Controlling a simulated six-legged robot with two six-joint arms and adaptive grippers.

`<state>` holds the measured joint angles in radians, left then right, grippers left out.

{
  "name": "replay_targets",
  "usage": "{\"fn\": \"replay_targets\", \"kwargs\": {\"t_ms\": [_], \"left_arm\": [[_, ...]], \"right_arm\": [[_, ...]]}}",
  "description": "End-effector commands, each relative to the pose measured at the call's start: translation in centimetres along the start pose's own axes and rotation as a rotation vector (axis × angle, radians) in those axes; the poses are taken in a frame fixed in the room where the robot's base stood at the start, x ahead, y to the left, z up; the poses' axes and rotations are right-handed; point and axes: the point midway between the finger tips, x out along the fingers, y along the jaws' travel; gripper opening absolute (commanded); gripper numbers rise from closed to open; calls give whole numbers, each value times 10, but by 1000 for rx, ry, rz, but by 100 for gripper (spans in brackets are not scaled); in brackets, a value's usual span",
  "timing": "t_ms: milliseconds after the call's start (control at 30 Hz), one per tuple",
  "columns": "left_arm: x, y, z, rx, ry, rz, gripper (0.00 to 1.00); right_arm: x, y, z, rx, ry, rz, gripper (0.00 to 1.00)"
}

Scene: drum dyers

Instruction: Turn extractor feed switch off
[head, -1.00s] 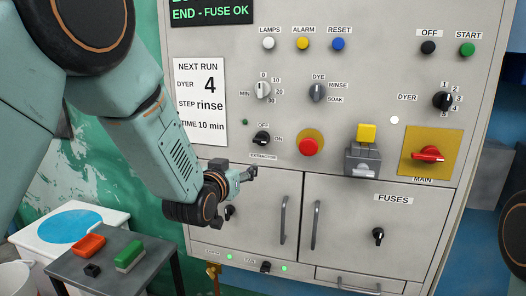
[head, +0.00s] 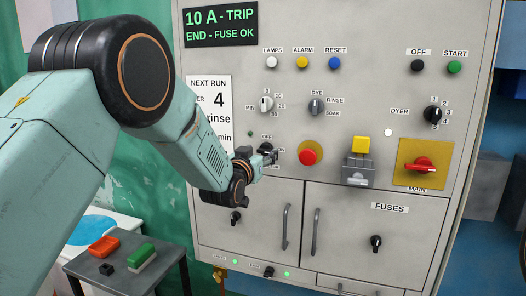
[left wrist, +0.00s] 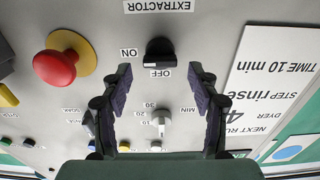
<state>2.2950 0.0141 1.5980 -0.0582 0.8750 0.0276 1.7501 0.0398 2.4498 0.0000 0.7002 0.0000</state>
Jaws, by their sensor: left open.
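The extractor switch is a black rotary knob (left wrist: 160,52) on the grey panel, seen upside down in the left wrist view. Its OFF label (left wrist: 161,73) and ON label (left wrist: 129,54) are beside it; I cannot tell surely which one it points to. In the left wrist view my left gripper (left wrist: 160,72) is open and empty. Its fingertips stand on either side of the OFF label, in line with the knob, apparently short of it. My right gripper is not in view.
A red mushroom button (head: 308,157) is just right of my left gripper. The MIN dial (head: 266,104) is above it. The cabinet door handle (head: 285,227) sticks out below. A small table (head: 165,271) stands at lower left.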

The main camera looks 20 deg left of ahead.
Motion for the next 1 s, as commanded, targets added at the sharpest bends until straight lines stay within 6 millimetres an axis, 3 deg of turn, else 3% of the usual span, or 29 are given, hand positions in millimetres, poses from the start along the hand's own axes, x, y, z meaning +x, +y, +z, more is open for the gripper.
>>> {"fn": "replay_targets", "kwargs": {"t_ms": [200,567,1000], "left_arm": [[15,2,1,-1,-1,0,60],[16,4,0,-1,-1,0,60],[16,3,1,-1,-2,-1,24]], "right_arm": [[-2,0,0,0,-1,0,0],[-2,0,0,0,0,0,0],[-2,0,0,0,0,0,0]]}}
